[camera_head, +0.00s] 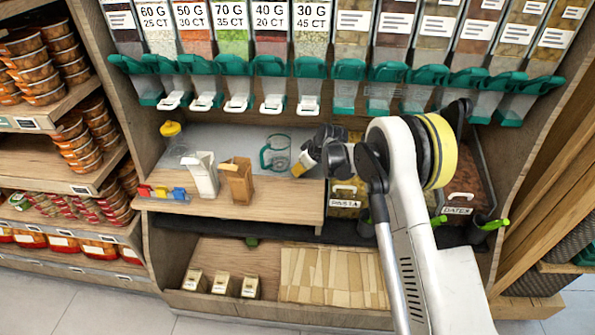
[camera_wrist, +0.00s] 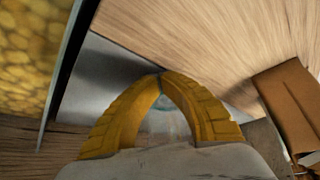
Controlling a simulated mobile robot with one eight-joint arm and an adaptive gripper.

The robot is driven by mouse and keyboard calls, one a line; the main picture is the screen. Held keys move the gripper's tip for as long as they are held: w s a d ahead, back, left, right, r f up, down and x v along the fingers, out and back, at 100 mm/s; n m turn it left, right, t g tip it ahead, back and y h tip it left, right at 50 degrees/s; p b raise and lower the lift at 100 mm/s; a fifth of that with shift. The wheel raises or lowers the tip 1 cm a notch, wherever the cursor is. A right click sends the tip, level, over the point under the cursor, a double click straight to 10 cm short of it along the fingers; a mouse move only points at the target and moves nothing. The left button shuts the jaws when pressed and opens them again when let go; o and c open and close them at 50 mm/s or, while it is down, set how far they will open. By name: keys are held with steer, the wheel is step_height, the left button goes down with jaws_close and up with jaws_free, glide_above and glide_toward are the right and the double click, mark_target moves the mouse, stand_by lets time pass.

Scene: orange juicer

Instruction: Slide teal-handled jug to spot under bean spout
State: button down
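The teal-handled jug (camera_head: 279,151) is clear and stands upright on the grey back part of the counter, its handle on the left. My gripper (camera_head: 298,171) is low beside the jug's right side in the head view; I cannot tell whether it touches. In the wrist view the yellow fingers of my gripper (camera_wrist: 161,76) meet at their tips with nothing seen gripped. A pale teal blur shows between the fingers, perhaps the jug. A row of dispensers with teal spouts (camera_head: 348,70) hangs above. I cannot read which one holds beans.
A white carton (camera_head: 203,174) and a brown carton (camera_head: 238,180) stand left of the jug; the brown one also shows in the wrist view (camera_wrist: 288,105). A yellow-topped item (camera_head: 170,129) is at the back left. Bins labelled PASTA (camera_head: 346,203) and DATES (camera_head: 457,210) sit right.

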steer(key=d+p+v, duration=0.1)
steer(key=p+v, duration=0.3)
steer(key=v, duration=0.6)
steer(key=w+d+t+h, duration=0.1)
steer(key=w+d+t, duration=0.1)
steer(key=w+d+t+h, duration=0.1)
steer(key=w+d+t, duration=0.1)
steer(key=w+d, duration=0.1)
steer(key=w+d+f+t+h+b, duration=0.1)
steer(key=w+d+t, duration=0.1)
steer(key=w+d, duration=0.1)
steer(key=shift+m+h, duration=0.3)
steer(key=shift+h, duration=0.1)
step_height(320, 180, up, 6)
steer(key=w+n+t, duration=0.2)
steer(key=n+t, duration=0.1)
steer(key=t, duration=0.3)
steer(key=s+a+r+n+t+y+b, duration=0.1)
steer(key=s+a+n+t+y+b, duration=0.1)
steer(key=s+a+n+y, duration=0.45)
steer(key=n+g+y, duration=0.7)
steer(key=n, duration=0.3)
glide_toward(274, 154)
steer(key=s+a+r, duration=0.2)
steer(key=s+a, duration=0.2)
steer(key=a, duration=0.1)
steer(key=b+x, duration=0.2)
steer(key=x, duration=0.8)
steer(key=shift+s+a+f, duration=0.15)
steer(key=shift+f, duration=0.05)
